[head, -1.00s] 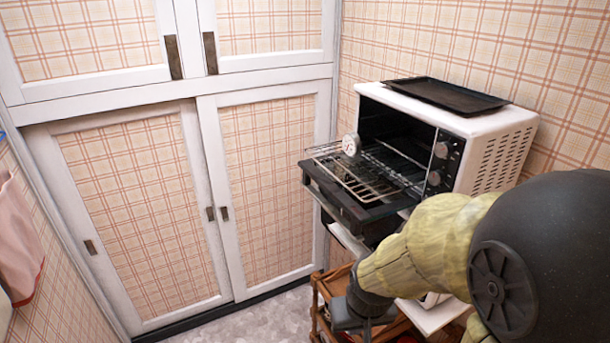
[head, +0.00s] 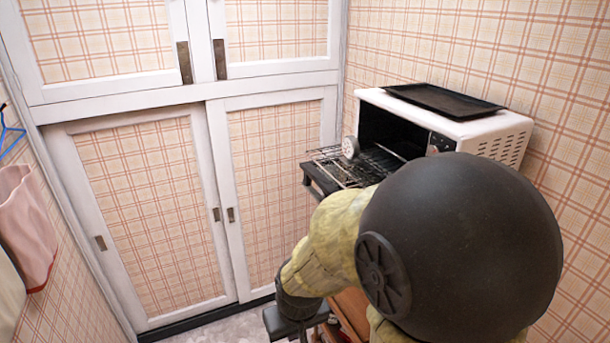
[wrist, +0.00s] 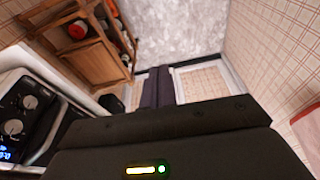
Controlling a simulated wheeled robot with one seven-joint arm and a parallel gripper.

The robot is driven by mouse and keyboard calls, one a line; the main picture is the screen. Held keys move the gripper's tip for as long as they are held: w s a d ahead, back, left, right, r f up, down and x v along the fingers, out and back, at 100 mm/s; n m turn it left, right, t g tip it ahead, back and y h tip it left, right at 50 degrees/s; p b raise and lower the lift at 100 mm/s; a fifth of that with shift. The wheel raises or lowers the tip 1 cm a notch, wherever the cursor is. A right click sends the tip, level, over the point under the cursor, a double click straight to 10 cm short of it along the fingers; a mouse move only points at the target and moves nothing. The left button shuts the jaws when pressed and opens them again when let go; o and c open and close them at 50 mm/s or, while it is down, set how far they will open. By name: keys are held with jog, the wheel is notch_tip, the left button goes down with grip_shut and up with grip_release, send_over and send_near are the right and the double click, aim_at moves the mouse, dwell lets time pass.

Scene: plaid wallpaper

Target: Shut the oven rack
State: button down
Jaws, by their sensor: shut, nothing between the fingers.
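The white oven (head: 460,118) stands against the right wall in the head view, its front open and its door folded down. The wire oven rack (head: 338,166) sticks out of the dark cavity over the lowered door. A round white dial (head: 350,147) stands by the rack. In the wrist view my gripper (wrist: 156,88) is shut and empty, pointing over the floor, apart from the rack.
A black tray (head: 445,100) lies on the oven. A wooden shelf (wrist: 88,48) with bottles and a white appliance with knobs (wrist: 30,118) are left in the wrist view. Sliding doors (head: 160,215) close the back. Pink cloth (head: 28,225) hangs at the left.

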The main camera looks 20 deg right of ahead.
jog(key=w+d+r+n+g+h, duration=0.1)
jog(key=w+d+r+n+h, duration=0.2)
jog(key=w+n, duration=0.4)
jog(key=w+d+r+n+g+h, duration=0.1)
jog(key=w+d+r+n+h, duration=0.2)
jog(key=w+n, duration=0.45)
jog(key=w+a+r+n+h, duration=0.2)
jog(key=w+r+n+h, duration=0.2)
jog(key=w+r+h, duration=0.5)
jog(key=w+r, duration=0.3)
jog(key=r, duration=0.2)
jog(key=shift+w+h, duration=0.15)
jog(key=shift+h, duration=0.25)
